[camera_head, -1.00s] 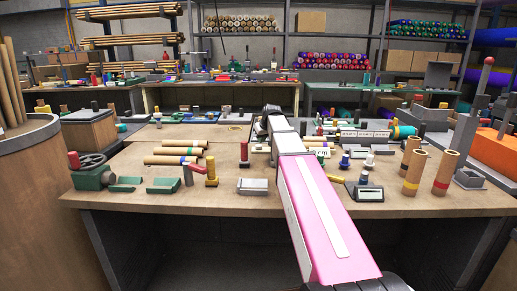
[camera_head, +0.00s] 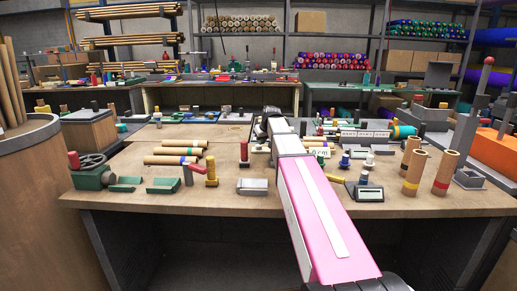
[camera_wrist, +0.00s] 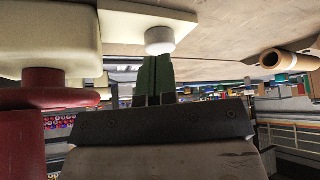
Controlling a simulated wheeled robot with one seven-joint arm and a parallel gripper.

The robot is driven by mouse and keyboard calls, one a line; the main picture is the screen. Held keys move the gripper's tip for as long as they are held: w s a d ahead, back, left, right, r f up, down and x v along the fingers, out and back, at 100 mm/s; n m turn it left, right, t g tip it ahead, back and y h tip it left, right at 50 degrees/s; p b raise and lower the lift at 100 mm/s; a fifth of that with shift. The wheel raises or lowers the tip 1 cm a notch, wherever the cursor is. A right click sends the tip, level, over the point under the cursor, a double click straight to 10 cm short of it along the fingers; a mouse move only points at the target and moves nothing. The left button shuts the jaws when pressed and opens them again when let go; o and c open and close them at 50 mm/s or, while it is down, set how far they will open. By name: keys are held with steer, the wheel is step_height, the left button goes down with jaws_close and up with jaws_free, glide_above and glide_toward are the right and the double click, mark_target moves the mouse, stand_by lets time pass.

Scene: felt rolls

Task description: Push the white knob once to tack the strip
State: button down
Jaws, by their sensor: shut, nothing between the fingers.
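In the wrist view a white knob (camera_wrist: 159,40) sticks out from a cream block (camera_wrist: 150,20). My gripper (camera_wrist: 155,58) is shut and empty. Its green fingers reach up to the knob's near side, and their tips overlap its edge in the picture; I cannot tell whether they touch. In the head view my pink arm reaches over the bench and hides the gripper, the knob and the strip beneath it.
A cardboard roll (camera_wrist: 285,60) lies to the right.

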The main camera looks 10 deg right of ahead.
steer(key=shift+f, duration=1.45)
step_height(320, 180, up, 6)
stand_by(0.7)
steer(key=shift+s+r, duration=0.1)
steer(key=shift+r, duration=0.05)
